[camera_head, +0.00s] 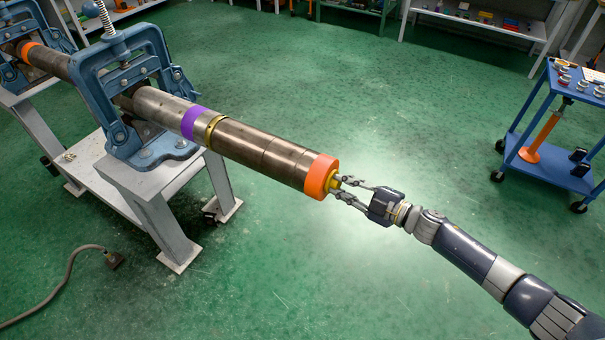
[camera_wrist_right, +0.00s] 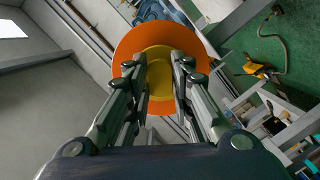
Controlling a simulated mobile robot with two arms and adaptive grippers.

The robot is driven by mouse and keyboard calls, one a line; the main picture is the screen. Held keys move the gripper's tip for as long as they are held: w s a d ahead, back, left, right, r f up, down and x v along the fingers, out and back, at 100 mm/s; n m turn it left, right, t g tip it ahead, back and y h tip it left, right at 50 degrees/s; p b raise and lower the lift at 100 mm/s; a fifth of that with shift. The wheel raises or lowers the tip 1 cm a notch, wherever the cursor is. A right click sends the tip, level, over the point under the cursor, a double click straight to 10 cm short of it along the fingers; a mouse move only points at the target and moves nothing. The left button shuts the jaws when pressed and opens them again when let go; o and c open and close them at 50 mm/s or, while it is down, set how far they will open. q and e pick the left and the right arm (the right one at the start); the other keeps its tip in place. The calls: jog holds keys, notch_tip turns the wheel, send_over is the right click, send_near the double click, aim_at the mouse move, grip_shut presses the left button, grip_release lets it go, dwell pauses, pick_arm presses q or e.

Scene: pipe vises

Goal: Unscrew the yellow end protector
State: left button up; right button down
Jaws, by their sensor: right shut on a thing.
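The yellow end protector (camera_head: 333,184) sits at the near end of a long steel pipe (camera_head: 262,150), just beyond an orange band (camera_head: 319,176). Only a small part of the yellow shows in the head view. In the right wrist view the yellow end protector (camera_wrist_right: 158,55) faces the camera inside an orange ring (camera_wrist_right: 128,48). My right gripper (camera_head: 343,190) comes from the right, and its two fingers lie either side of the yellow piece, shut on it. In the wrist view the fingers (camera_wrist_right: 162,80) cover parts of its sides. My left gripper is not in view.
A blue vise (camera_head: 128,75) on a grey stand (camera_head: 150,190) holds the pipe. A blue cart (camera_head: 550,165) with small parts stands at right. A cable (camera_head: 62,290) lies on the floor at lower left. The green floor around the pipe end is clear.

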jog(key=n+b, duration=0.2)
jog(key=shift+f+n+t, duration=0.25)
jog(key=shift+n+t, duration=0.05)
jog(key=shift+n, duration=0.1)
jog(key=n+b, duration=0.2)
jog(key=b, duration=0.1)
jog(key=shift+n+t+b, duration=0.3)
jog(key=shift+n+b, duration=0.05)
jog(key=shift+n, duration=0.05)
jog(key=shift+r+n+y+b, duration=0.2)
jog(key=shift+n+y+b, duration=0.1)
jog(key=shift+n+b, duration=0.2)
jog(key=shift+r, duration=0.15)
